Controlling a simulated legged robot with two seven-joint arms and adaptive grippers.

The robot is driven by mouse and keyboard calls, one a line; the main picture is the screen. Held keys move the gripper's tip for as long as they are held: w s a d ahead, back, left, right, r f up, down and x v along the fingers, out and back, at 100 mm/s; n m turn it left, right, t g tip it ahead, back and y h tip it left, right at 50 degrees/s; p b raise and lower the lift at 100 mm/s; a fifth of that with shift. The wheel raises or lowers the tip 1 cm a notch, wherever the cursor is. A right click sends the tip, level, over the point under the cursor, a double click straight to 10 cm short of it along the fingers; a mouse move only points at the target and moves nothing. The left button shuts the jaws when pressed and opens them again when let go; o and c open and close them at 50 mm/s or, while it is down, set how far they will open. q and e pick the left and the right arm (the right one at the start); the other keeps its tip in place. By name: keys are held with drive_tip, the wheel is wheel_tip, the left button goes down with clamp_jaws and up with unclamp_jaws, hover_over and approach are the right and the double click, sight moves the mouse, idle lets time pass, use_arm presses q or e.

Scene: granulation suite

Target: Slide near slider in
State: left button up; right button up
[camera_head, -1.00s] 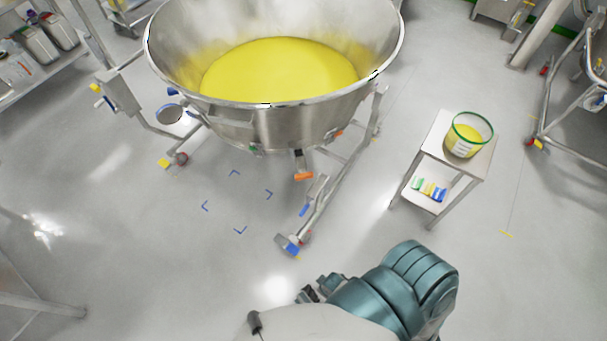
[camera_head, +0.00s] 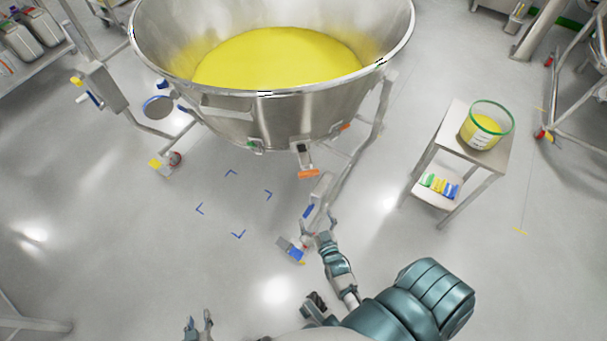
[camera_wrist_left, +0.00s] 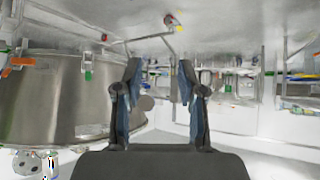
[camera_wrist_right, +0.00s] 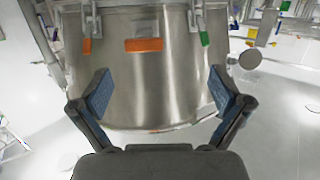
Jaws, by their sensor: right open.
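The large steel bowl (camera_head: 270,115) of yellow powder has an orange-tipped slider (camera_head: 309,174) low on its near side; I take this to be the near slider. In the right wrist view an orange block (camera_wrist_right: 143,45) shows on the steel wall, beyond and between the fingers. My right gripper (camera_head: 325,238) is below and right of the orange tip, apart from it; in its wrist view (camera_wrist_right: 160,85) the fingers are spread and empty. My left gripper (camera_head: 198,318) is low at the left, open and empty, also in its wrist view (camera_wrist_left: 159,75).
The bowl stands on a wheeled steel frame (camera_head: 378,115), with a caster (camera_head: 291,250) close to my right gripper. A small steel table (camera_head: 455,143) at the right holds a green-rimmed tub (camera_head: 487,128). The floor with blue corner marks (camera_head: 238,235) is clear.

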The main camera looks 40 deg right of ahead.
wheel_tip(320, 180, up, 2)
drive_tip(key=d+m+t+h, duration=0.1)
drive_tip(key=d+h, duration=0.1)
drive_tip(key=d, duration=0.1)
drive_tip(key=b, duration=0.3)
approach(310, 175)
drive_tip(key=x, duration=0.4)
drive_tip(key=b+x, duration=0.1)
drive_tip(key=x, duration=0.5)
use_arm(q)
drive_tip(key=w+d+r+t+h, duration=0.2)
drive_tip(key=w+r+t, duration=0.3)
drive_tip(key=r+t, duration=0.3)
drive_tip(key=shift+w+d+r, duration=0.2)
drive_tip(key=shift+d+r, duration=0.25)
drive_tip(key=shift+r, duration=1.6)
use_arm(e)
drive_tip(key=shift+w+d+r, duration=0.1)
drive_tip(key=shift+w+d, duration=0.1)
drive_tip(key=shift+w, duration=0.4)
